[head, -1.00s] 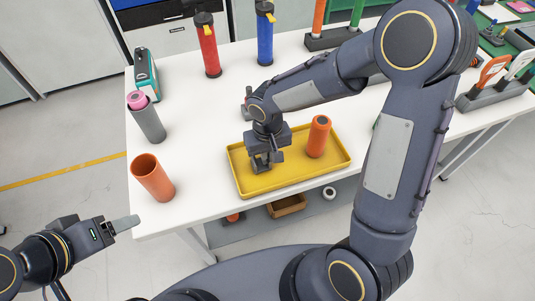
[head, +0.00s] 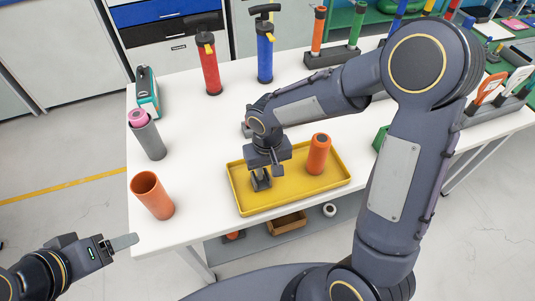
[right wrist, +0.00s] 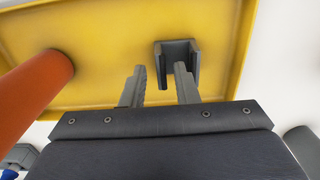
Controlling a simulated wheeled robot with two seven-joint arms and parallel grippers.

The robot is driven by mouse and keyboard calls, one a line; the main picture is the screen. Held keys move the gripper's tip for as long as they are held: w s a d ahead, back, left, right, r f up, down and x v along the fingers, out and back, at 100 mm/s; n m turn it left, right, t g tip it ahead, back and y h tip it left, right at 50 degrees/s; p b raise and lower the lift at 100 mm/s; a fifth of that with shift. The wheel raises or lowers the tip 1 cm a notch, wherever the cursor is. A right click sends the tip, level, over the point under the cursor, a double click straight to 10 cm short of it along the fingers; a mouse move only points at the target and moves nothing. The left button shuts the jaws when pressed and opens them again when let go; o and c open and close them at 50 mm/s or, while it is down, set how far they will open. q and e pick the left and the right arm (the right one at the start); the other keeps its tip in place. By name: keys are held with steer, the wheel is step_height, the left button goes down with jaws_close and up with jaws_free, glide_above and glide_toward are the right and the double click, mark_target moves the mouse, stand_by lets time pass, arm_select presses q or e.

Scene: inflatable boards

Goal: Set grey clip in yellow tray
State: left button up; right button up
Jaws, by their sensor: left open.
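The yellow tray (head: 310,187) lies on the white table near its front edge. The grey clip (right wrist: 180,50), a small U-shaped piece, is inside the tray, left of its middle in the head view (head: 261,181). My right gripper (right wrist: 160,84) is open just above the clip. One finger overlaps the clip in the right wrist view and the other is beside it; whether either touches it I cannot tell. My left gripper (head: 124,242) is empty, off the table's front left corner, seen edge-on.
An orange cylinder (head: 318,154) stands in the tray, right of the clip. An open orange tube (head: 152,195), a grey tube with a pink roll (head: 147,135), and red (head: 209,65) and blue (head: 265,50) pumps stand left and behind.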

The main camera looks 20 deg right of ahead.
mark_target(267, 173)
step_height(267, 173, up, 10)
steer(key=s+d+r+m+t+y, duration=0.1)
steer(key=s+d+r+t+y, duration=0.1)
steer(key=s, duration=0.6)
steer(key=s+d+r+m+t+y, duration=0.1)
steer(key=s+d+r+t, duration=0.1)
steer(key=s+d, duration=0.3)
steer(key=shift+s+d+r+t+y, duration=0.3)
steer(key=shift+s+t, duration=0.5)
steer(key=shift+s, duration=1.05)
steer(key=shift+a+f, duration=0.1)
steer(key=shift+f, duration=0.05)
